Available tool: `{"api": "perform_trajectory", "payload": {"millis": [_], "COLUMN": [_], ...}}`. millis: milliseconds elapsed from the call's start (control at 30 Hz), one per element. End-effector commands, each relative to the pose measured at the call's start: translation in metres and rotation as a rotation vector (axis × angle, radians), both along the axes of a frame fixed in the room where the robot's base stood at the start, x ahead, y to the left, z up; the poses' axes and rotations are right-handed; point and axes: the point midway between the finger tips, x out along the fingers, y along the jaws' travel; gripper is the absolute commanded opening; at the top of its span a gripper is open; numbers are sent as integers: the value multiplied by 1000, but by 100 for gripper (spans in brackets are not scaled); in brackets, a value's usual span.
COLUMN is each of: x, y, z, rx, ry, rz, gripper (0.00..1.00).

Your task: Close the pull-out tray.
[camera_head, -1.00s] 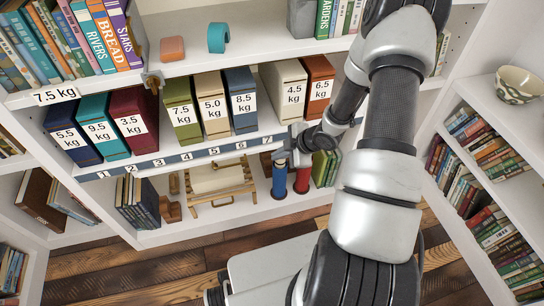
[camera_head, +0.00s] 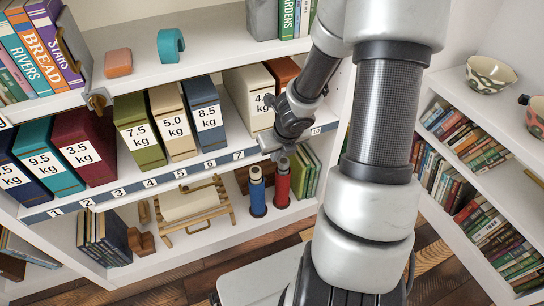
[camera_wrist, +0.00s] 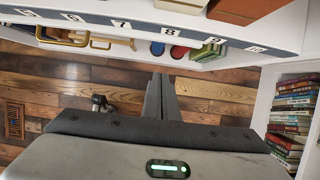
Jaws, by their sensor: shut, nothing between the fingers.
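The long middle shelf has a blue front strip with numbered labels (camera_head: 135,187) and bears several box files marked in kg. It is the likeliest pull-out tray, but I cannot tell how far out it stands. The strip also crosses the top of the wrist view (camera_wrist: 225,29). My gripper (camera_head: 282,158) is by the right part of this strip in the head view, partly hidden by my own wrist. In the wrist view my gripper (camera_wrist: 161,84) is shut and empty, its fingers over the floor and below the strip. I cannot tell whether it touches the strip.
A blue cylinder (camera_head: 257,194) and a red cylinder (camera_head: 282,185) stand on the lower shelf beside a wooden rack (camera_head: 193,205). A bookcase (camera_head: 478,185) with bowls on top is at the right. The plank floor (camera_wrist: 105,82) in front is mostly clear.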

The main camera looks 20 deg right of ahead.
Motion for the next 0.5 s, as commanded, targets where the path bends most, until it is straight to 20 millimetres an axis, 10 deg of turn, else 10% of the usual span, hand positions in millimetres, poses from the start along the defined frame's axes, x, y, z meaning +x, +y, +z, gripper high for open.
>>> {"api": "perform_trajectory", "payload": {"millis": [500], "x": [43], "y": [1], "z": [-82], "rx": [8], "ry": [-1], "rz": [-6], "gripper": [0]}}
